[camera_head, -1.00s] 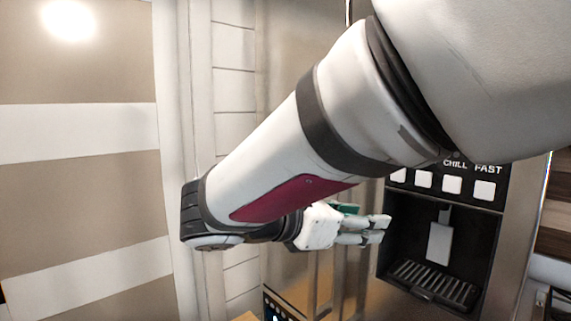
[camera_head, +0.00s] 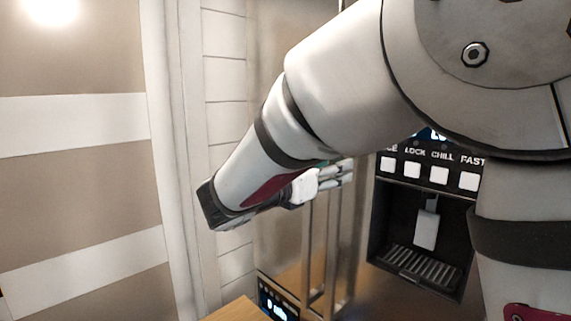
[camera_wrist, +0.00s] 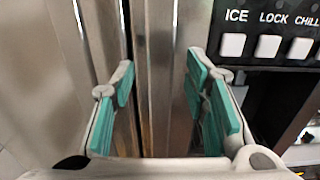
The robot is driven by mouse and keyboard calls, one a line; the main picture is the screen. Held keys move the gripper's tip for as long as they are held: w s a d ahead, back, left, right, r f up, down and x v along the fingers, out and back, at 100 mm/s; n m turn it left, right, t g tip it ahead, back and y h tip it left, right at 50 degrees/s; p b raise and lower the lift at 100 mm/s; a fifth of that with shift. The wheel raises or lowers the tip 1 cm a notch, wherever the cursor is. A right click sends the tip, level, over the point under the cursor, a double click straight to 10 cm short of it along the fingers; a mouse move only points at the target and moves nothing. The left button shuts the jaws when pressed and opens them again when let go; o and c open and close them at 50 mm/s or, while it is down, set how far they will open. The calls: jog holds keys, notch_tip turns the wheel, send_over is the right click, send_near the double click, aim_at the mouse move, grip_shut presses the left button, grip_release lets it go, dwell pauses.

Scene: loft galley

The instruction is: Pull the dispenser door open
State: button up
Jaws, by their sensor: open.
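The dispenser door (camera_head: 362,285) is the steel fridge door on the right, with a dark water and ice recess (camera_head: 418,235) and a row of white buttons. Two vertical bar handles stand side by side where the doors meet, the right one (camera_head: 336,235) nearest the dispenser. My gripper (camera_head: 348,172) is at the upper part of these handles, left of the button panel. In the wrist view my gripper (camera_wrist: 160,64) is open, its teal pads apart on either side of a vertical steel bar (camera_wrist: 156,90). I cannot tell whether either finger touches it.
A striped wall (camera_head: 80,190) and white panelling (camera_head: 224,130) lie to the left. A wooden surface (camera_head: 238,311) and a small lit display (camera_head: 277,303) are low in front of the doors. My arm covers much of the upper right.

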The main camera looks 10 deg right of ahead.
jog(key=shift+x, duration=1.4)
jog(key=shift+c, duration=0.3)
grip_shut()
jog(key=shift+s+a, duration=0.1)
